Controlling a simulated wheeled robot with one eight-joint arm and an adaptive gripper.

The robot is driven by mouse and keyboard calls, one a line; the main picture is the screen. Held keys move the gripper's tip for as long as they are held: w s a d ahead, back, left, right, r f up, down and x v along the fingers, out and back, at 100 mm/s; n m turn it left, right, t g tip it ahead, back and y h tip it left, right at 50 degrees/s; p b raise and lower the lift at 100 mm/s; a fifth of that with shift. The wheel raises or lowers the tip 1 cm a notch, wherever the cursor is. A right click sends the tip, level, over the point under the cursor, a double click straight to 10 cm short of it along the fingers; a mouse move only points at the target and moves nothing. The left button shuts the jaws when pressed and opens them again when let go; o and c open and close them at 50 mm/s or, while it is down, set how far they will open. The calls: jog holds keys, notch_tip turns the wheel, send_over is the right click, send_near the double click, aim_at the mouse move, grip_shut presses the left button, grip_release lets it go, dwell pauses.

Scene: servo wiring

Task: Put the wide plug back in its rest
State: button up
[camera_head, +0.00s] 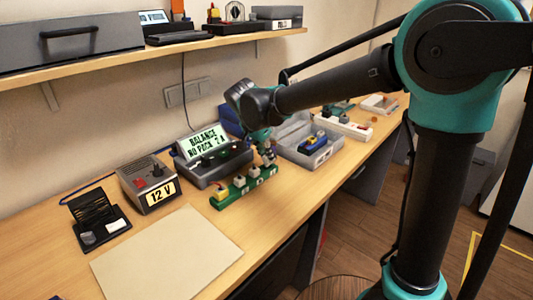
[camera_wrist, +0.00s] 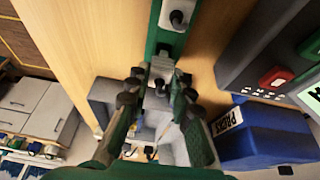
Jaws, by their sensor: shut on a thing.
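The green rest strip (camera_head: 232,195) lies on the bench in the head view, with several slots holding small plugs. A yellow-topped plug (camera_head: 220,193) stands at its left end, with grey plugs (camera_head: 239,181) beside it. My gripper (camera_head: 268,160) is over the strip's right end. In the wrist view my gripper (camera_wrist: 160,78) is shut on a small grey plug (camera_wrist: 159,70), which I take to be the wide plug. It is at the end of the green strip (camera_wrist: 171,43); whether it is seated or just above cannot be told. Another grey plug (camera_wrist: 178,19) stands further along.
A grey tray (camera_head: 305,152) is right of the strip. The balance charger (camera_head: 208,160) stands behind it and the 12 V supply (camera_head: 149,185) to the left. A blue PACKS bin (camera_wrist: 262,135) shows in the wrist view. A beige mat (camera_head: 165,255) lies clear in front.

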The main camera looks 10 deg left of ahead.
jog(key=shift+f, duration=0.95)
jog(key=o, duration=1)
jog(key=v, duration=1.2)
